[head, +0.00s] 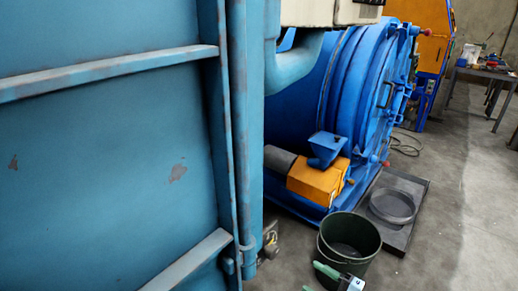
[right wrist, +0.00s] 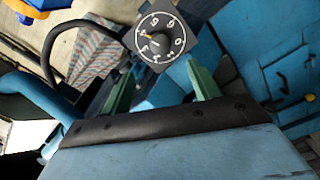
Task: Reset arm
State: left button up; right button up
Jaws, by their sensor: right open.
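My right gripper (head: 314,277) shows at the bottom edge of the head view, partly cut off, in front of the dark green bucket (head: 375,235). Its green fingers are spread apart. In the right wrist view the same gripper (right wrist: 159,70) is open, and I see nothing held between its fingers. A round black dial with white digits (right wrist: 160,37) shows beyond the fingertips; how far off it is I cannot tell. My left gripper is not in view.
A large light-blue metal wall (head: 110,140) fills the left. A blue drum machine (head: 345,85) with an orange motor box (head: 315,180) stands at the centre. A dark tray (head: 418,190) lies beside it. A table (head: 485,72) stands far right. Floor at right is clear.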

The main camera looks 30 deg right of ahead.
jog(key=s+a+f+m+g+h+p, duration=0.1)
jog(key=s+f+m+g+h+p, duration=0.55)
jog(key=s+f+m+p, duration=0.5)
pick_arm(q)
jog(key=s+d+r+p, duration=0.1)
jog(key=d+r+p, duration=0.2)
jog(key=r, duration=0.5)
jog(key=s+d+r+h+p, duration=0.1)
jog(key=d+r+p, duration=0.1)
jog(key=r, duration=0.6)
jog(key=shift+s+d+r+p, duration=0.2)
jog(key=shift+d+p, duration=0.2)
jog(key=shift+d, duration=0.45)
pick_arm(e)
jog(key=s+a+f+m+g, duration=0.1)
jog(key=s+a+f+g, duration=0.1)
jog(key=s, duration=0.4)
jog(key=s+a+f+m+g, duration=0.1)
jog(key=s+a+f+g, duration=0.1)
jog(key=s+a+g, duration=0.2)
jog(key=s+a+f+m+g, duration=0.1)
jog(key=s+a+g, duration=0.1)
jog(key=s, duration=0.8)
jog(key=shift+s+a+f+g, duration=0.2)
jog(key=shift+a+f+g, duration=0.2)
jog(key=shift+g, duration=0.15)
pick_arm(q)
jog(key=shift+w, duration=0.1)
